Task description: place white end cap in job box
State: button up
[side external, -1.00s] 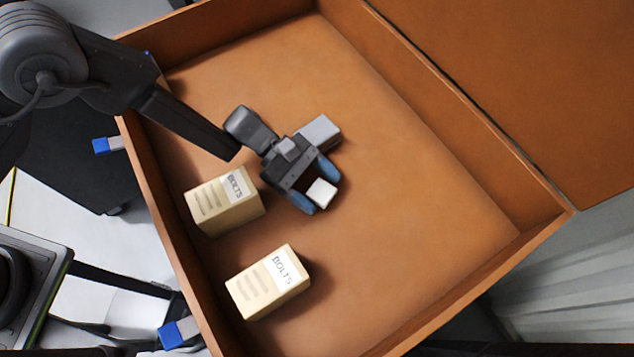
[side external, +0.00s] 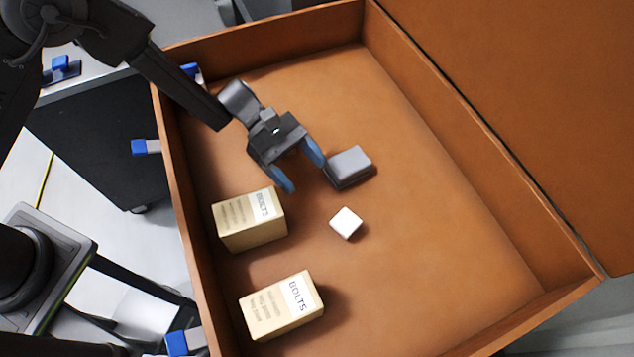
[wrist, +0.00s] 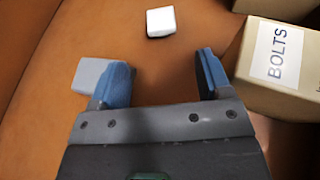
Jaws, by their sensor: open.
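The white end cap (side external: 346,223) is a small white block resting on the floor of the orange-brown job box (side external: 430,230). It also shows in the wrist view (wrist: 161,21), beyond my fingertips. My gripper (side external: 305,174) is inside the box area, up and left of the cap in the side view. Its blue fingers are apart with nothing between them, and they do not touch the cap. In the wrist view my gripper (wrist: 163,72) shows the same gap between its fingers.
A grey block (side external: 349,165) lies on the box floor just right of my gripper. Two cream BOLTS cartons (side external: 249,222) (side external: 282,307) stand near the box's left wall. The right part of the box floor is clear. The open lid (side external: 520,100) spreads to the upper right.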

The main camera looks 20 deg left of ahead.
jog(key=shift+w+a+r, duration=0.1)
jog(key=shift+a+r, duration=0.05)
jog(key=shift+a, duration=0.15)
jog(key=shift+a+r, duration=0.1)
jog(key=shift+r, duration=0.15)
jog(key=s+a+r+m+t+y, duration=0.1)
jog(key=s+a+r+m+y, duration=0.1)
jog(key=a+r+m, duration=0.45)
jog(key=s+a+r+m+t+y, duration=0.1)
jog(key=s+a+r+y, duration=0.15)
jog(key=r, duration=0.65)
jog(key=s+a+r+m+t+y, duration=0.3)
jog(key=s+a+r+t+y, duration=0.1)
jog(key=a, duration=0.5)
jog(key=s+a+r+m+t+y, duration=0.3)
jog(key=s+a+r+t+y, duration=0.1)
jog(key=s+a, duration=0.3)
jog(key=a, duration=0.2)
jog(key=shift+a+r+t, duration=0.2)
jog(key=shift+a+t, duration=0.1)
jog(key=shift+a, duration=0.1)
